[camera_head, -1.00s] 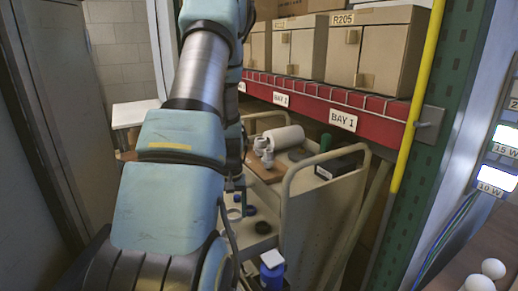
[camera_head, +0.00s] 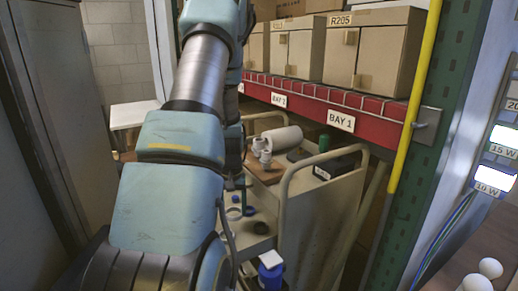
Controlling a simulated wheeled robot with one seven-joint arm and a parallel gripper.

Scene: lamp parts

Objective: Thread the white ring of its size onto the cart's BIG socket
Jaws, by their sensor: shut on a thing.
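The cart (camera_head: 318,212) stands right of my arm, its upper tray partly hidden by the arm. Two small white upright fittings, one farther back (camera_head: 258,147) and one nearer (camera_head: 265,159), stand on a brown board (camera_head: 270,174) on that tray. They look like sockets; I cannot tell which is the BIG one. My gripper (camera_head: 236,184) shows only as a small dark end below my forearm, beside the board's left edge. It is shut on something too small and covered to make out.
A large white cylinder (camera_head: 283,139) lies behind the fittings. A black box (camera_head: 335,168) and a green item (camera_head: 324,143) are to the right. A blue bottle (camera_head: 271,268) is low in front. The red shelf beam (camera_head: 315,107) and yellow post (camera_head: 418,100) bound the right.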

